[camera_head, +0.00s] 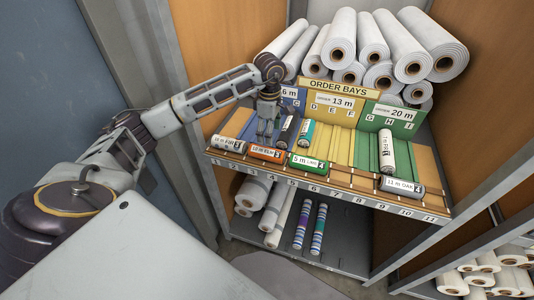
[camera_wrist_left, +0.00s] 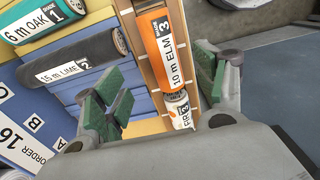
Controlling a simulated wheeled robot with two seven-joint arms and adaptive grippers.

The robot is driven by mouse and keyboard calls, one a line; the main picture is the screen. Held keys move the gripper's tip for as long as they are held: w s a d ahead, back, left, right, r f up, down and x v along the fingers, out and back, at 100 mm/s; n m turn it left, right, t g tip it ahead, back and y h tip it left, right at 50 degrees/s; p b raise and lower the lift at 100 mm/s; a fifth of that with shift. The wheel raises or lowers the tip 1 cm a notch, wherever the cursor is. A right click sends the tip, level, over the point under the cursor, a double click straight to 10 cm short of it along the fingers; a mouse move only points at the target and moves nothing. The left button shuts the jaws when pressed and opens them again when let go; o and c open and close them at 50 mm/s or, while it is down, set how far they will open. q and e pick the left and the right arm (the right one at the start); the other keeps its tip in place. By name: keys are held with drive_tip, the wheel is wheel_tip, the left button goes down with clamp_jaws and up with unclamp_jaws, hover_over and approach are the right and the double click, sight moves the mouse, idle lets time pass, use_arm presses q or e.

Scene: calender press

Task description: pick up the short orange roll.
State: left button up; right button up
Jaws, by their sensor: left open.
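The orange roll (camera_head: 266,153), labelled 10 m ELM, lies on the front ledge of the shelf, between a white roll and a green roll. In the left wrist view the orange roll (camera_wrist_left: 158,45) is in the upper middle, its end with the number 3 facing up the picture's right side. My left gripper (camera_head: 268,127) is above the bays, just behind the orange roll. In the left wrist view my left gripper (camera_wrist_left: 160,95) is open, with its green-padded fingers apart. Nothing is held. My right gripper is not in view.
A white roll (camera_head: 229,143) and a green roll (camera_head: 307,163) flank the orange one. A dark roll (camera_head: 288,127) and a teal roll (camera_head: 306,132) lie in the bays close to my gripper. A grey roll (camera_head: 402,187) is further right. The ORDER BAYS sign (camera_head: 338,88) stands behind.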

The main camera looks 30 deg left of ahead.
sight(267, 149)
use_arm(q)
drive_tip(key=shift+f, duration=2.05)
drive_tip(key=shift+f+p, duration=0.15)
drive_tip(key=shift+p, duration=0.2)
drive_tip(key=shift+s+a+f+p, duration=0.15)
drive_tip(key=shift+f+p, duration=0.2)
drive_tip(key=shift+f, duration=0.45)
drive_tip(key=shift+s+a+f+p, duration=0.15)
drive_tip(key=shift+f+p, duration=0.2)
drive_tip(key=shift+f, duration=1.3)
drive_tip(key=c, duration=1.1)
